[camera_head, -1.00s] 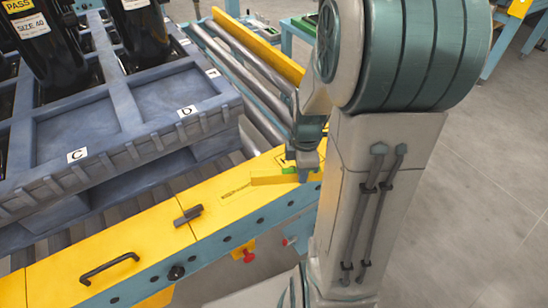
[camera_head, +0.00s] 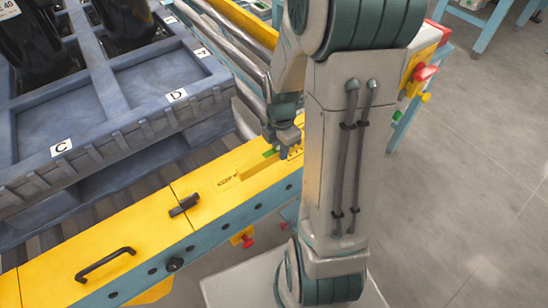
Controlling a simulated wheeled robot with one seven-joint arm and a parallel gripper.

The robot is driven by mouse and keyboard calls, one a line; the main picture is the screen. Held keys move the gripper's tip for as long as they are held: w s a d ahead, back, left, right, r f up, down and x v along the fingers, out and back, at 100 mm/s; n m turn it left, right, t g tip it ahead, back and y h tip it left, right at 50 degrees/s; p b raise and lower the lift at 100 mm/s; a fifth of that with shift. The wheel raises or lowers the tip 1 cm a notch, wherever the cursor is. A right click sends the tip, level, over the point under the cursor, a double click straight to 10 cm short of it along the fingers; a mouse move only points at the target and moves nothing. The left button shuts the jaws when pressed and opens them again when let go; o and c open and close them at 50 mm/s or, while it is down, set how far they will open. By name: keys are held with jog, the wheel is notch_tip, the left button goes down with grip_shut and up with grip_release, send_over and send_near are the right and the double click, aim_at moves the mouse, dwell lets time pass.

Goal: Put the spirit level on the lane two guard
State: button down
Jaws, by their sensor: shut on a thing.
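The spirit level (camera_head: 257,167) is a short yellow bar with a green patch near its far end. It is at the right part of the yellow guard top (camera_head: 205,168), beside dark printed lettering. My gripper (camera_head: 289,152) is shut on its right end, partly hidden behind my arm. I cannot tell whether the level touches the guard or hangs just above it. Yellow on yellow makes its outline faint. No lane number is readable on the guard.
A black handle (camera_head: 105,264) and a dark latch (camera_head: 184,205) stand on the guard to the left. A grey-blue pallet (camera_head: 115,140) with dark cylinders lies behind. Red knobs (camera_head: 248,242) hang on the front side. Open floor lies at right.

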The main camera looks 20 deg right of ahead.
aim_at(274, 155)
jog(key=shift+w+a+f, duration=0.2)
jog(key=shift+w+f, duration=0.2)
jog(key=shift+w, duration=0.1)
jog(key=shift+w+a+f, duration=0.15)
jog(key=shift+w+f, duration=0.2)
jog(key=shift+w, duration=0.15)
jog(key=shift+f+b, duration=1)
jog(key=shift+f, duration=0.85)
jog(key=shift+f, duration=0.2)
jog(key=c, duration=1.3)
grip_release()
jog(key=shift+o, duration=0.2)
jog(key=shift+r, duration=0.15)
